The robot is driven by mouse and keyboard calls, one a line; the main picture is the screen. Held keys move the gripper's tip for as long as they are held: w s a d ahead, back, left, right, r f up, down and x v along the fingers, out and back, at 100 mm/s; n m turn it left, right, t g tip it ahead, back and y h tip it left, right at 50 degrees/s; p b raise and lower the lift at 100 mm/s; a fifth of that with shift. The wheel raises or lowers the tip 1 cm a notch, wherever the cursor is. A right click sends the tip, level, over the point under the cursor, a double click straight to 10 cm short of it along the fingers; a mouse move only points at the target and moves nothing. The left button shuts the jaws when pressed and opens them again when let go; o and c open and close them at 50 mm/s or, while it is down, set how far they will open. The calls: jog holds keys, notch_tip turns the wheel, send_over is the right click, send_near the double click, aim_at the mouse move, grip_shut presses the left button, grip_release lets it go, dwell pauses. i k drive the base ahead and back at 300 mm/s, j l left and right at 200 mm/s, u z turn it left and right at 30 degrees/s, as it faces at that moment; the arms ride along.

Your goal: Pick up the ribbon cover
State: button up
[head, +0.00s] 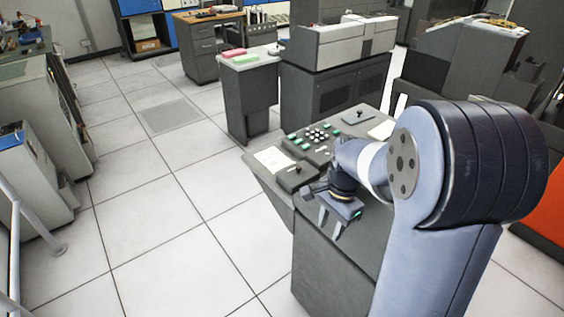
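My gripper (331,222) points down at the near-left edge of a grey console (340,262). Its fingers are small and partly covered by my wrist, so I cannot tell whether they are open or hold anything. A dark, low block-like piece (296,177) lies on the console's left part, beyond my gripper and apart from it. A flat blue-grey piece (358,117) lies at the console's far side. I cannot tell which of these, if either, is the ribbon cover. My arm hides the console's right part.
A panel of green and white buttons (318,137) sits mid-console, with papers (272,159) to its left. A cabinet with pink and green card stacks (240,58) stands behind. Large grey machines (335,50) stand farther back. The tiled floor (150,230) on the left is clear.

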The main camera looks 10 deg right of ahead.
aim_at(298, 175)
jog(key=i+j, duration=1.3)
jog(key=i+j+z, duration=0.8)
jog(key=j, duration=0.35)
jog(key=z, duration=1.75)
